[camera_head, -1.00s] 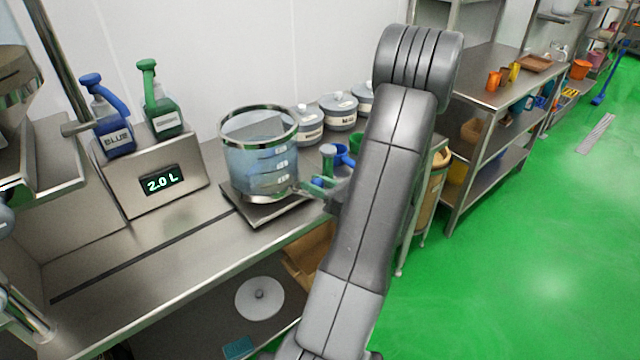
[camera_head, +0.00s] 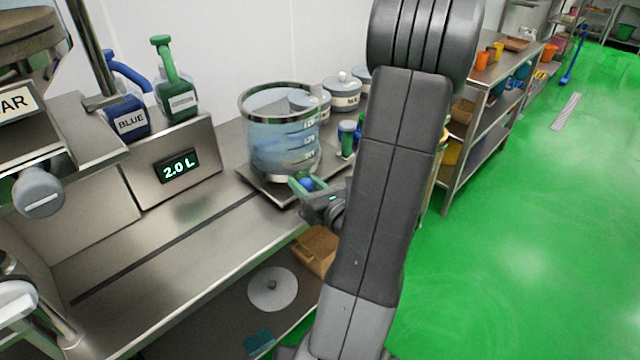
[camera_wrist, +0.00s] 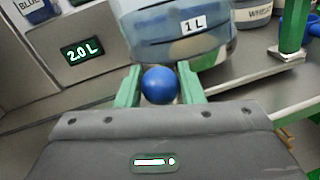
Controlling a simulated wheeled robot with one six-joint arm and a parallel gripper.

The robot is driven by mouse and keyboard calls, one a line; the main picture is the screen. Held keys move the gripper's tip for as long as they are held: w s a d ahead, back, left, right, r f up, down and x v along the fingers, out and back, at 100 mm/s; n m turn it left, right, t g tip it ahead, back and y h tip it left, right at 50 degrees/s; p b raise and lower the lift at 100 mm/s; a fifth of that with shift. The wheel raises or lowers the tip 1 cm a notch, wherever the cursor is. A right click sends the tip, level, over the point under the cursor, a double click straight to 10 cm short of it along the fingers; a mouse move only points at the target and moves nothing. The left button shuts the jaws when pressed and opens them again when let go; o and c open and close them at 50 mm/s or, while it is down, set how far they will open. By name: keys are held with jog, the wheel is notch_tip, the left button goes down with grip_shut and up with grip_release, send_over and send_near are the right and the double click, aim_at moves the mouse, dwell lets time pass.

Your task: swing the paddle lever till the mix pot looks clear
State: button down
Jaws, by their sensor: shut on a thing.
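The mix pot (camera_head: 285,140) is a clear vessel with a steel rim, holding translucent pale blue contents, beside volume labels. It stands on a steel plate at the counter's edge. Its lower part, with a "1 L" label, also shows in the wrist view (camera_wrist: 165,38). My gripper (camera_head: 304,183) is low in front of the pot, with its green fingers closed around a blue ball knob (camera_wrist: 160,85). The knob seems to be the end of the paddle lever; the rest of the lever is hidden. No paddle can be clearly made out inside the pot.
A display (camera_head: 176,166) reads "2.0 L", left of the pot. A blue bottle (camera_head: 130,120) and a green bottle (camera_head: 177,98) stand above it. Lidded canisters (camera_head: 342,92) are behind the pot. The front left counter is clear.

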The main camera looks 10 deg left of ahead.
jog(key=shift+s+a+b, duration=0.25)
jog(key=shift+s+a, duration=0.1)
jog(key=shift+a, duration=0.45)
jog(key=shift+s+a+b, duration=0.25)
jog(key=shift+s+a, duration=0.05)
jog(key=shift+a, duration=0.5)
jog(key=c, duration=1)
grip_release()
jog(key=shift+b+v, duration=0.3)
jog(key=shift+v, duration=6.55)
